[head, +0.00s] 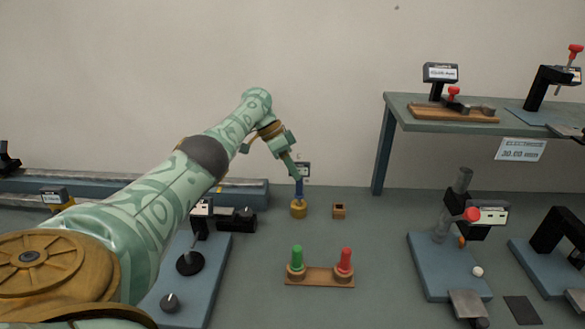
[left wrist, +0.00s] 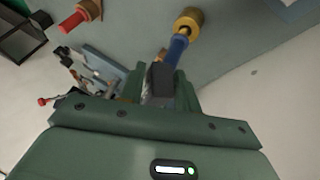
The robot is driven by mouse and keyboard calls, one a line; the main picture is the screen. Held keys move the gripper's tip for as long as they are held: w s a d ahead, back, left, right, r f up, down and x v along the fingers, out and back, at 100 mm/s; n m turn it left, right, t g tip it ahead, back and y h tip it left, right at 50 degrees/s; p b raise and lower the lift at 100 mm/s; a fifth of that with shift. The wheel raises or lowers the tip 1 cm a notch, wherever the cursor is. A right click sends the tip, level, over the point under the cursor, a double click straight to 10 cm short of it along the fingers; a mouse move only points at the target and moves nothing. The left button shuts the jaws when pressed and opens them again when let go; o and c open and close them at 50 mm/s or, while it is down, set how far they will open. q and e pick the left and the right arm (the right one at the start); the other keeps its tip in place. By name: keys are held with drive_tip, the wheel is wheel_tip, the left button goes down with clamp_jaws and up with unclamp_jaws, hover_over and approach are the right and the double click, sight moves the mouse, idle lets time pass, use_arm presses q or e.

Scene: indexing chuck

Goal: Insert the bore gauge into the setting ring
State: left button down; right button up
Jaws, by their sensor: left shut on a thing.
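My left gripper (head: 296,174) is shut on the bore gauge, whose blue shaft (head: 299,188) points down below the fingers. A small display (head: 304,169) shows beside the fingertips. A brass, ring-like cylinder (head: 298,210), which looks like the setting ring, is at the shaft's lower end. In the left wrist view the blue shaft (left wrist: 177,46) runs from the fingers (left wrist: 160,85) to the brass cylinder (left wrist: 188,20). The two meet or overlap there; I cannot tell how far the tip is inside. The gauge's upper part is partly hidden by the fingers. My right gripper is out of view.
A small brown block (head: 339,212) with a dark opening stands just right of the brass cylinder. A wooden stand (head: 320,280) holds a green plug (head: 297,257) and a red plug (head: 345,260) nearer me. Blue-based fixtures flank both sides; a raised shelf (head: 470,117) is at right.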

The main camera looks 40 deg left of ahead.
use_arm(q)
drive_tip(key=shift+f+b, duration=0.6)
drive_tip(key=shift+f, duration=0.85)
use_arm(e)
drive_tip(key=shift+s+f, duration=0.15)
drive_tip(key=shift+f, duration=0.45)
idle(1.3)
use_arm(q)
drive_tip(key=c, duration=0.9)
unclamp_jaws()
drive_tip(key=b+v, duration=0.7)
drive_tip(key=v, duration=0.5)
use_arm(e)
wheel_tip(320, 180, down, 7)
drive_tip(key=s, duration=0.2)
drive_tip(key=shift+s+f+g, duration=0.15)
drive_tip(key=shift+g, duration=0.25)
